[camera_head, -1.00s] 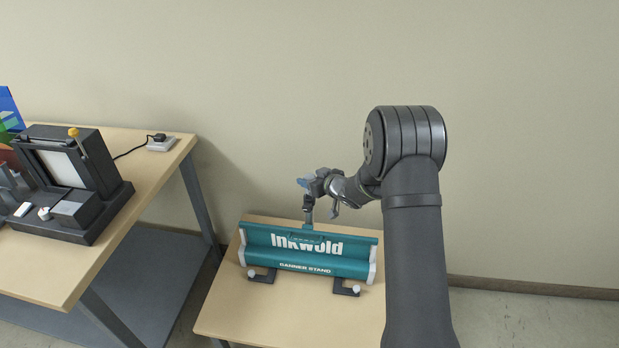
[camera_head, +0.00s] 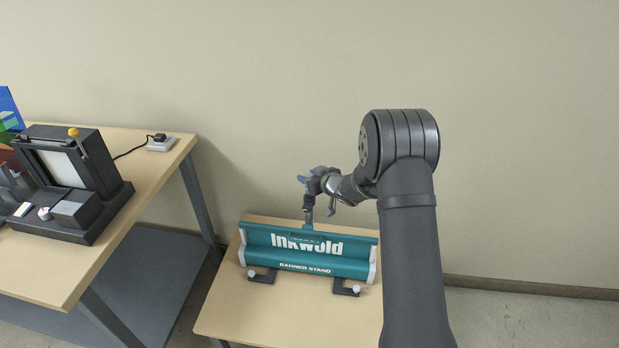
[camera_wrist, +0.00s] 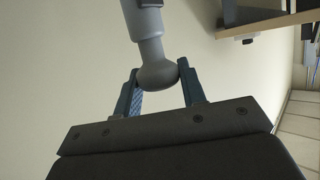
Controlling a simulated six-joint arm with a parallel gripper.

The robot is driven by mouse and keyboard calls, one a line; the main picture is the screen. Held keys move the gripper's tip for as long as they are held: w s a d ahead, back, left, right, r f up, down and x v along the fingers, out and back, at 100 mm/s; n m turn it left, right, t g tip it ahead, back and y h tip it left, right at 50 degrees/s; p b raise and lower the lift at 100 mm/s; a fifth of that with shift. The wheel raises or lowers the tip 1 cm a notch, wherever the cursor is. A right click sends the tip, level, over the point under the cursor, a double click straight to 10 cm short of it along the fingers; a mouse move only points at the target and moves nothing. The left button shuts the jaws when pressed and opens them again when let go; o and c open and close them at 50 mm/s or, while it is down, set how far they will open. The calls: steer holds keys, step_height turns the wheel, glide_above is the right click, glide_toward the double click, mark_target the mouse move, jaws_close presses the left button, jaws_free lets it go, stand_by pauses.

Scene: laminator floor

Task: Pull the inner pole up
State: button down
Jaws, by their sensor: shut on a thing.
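The teal banner stand (camera_head: 262,238) with white lettering lies on a small wooden table. My gripper (camera_wrist: 158,73) is shut on the rounded grey knob (camera_wrist: 157,77) at the pole's end, one blue finger on each side. In the head view my gripper (camera_head: 304,179) is small, above the stand. The pole's lower part is hidden behind the stand, and I cannot tell inner from outer pole there.
A taller wooden table (camera_head: 75,255) on the left holds a dark laminator-like machine (camera_head: 97,165) and a socket block (camera_head: 162,143). Two dark feet with light knobs stick out in front of the stand.

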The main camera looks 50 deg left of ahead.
step_height(320, 180, up, 36)
steer(key=shift+r, duration=0.15)
steer(key=shift+r, duration=0.1)
steer(key=c, duration=0.9)
jaws_free()
steer(key=shift+d, duration=0.15)
steer(key=v, duration=1.7)
steer(key=shift+d, duration=0.15)
